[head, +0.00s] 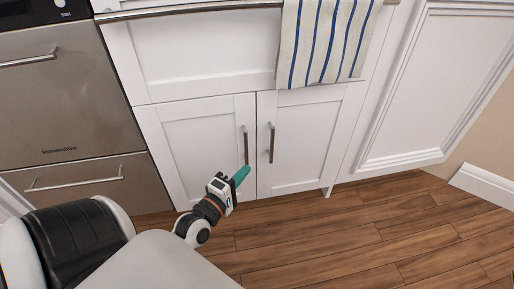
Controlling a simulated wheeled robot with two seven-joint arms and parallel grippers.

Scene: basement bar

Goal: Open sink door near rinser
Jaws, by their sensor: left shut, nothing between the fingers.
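The white sink cabinet has two doors below a wide front panel. The left door (197,140) has a vertical metal handle (246,145) near its right edge. The right door (310,150) has a matching handle (271,142) near its left edge. Both doors look closed. My left gripper (242,175), with teal fingertips, is shut and empty just below the left door's handle, in front of that door's lower right corner. I cannot tell whether it touches the door. My right gripper is not in view, and neither is the rinser.
A stainless dishwasher (70,105) with two drawer handles stands at the left. A striped towel (325,45) hangs from the rail (190,8) over the panel. A white panelled end (430,80) is at the right. The wooden floor (370,235) in front is clear.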

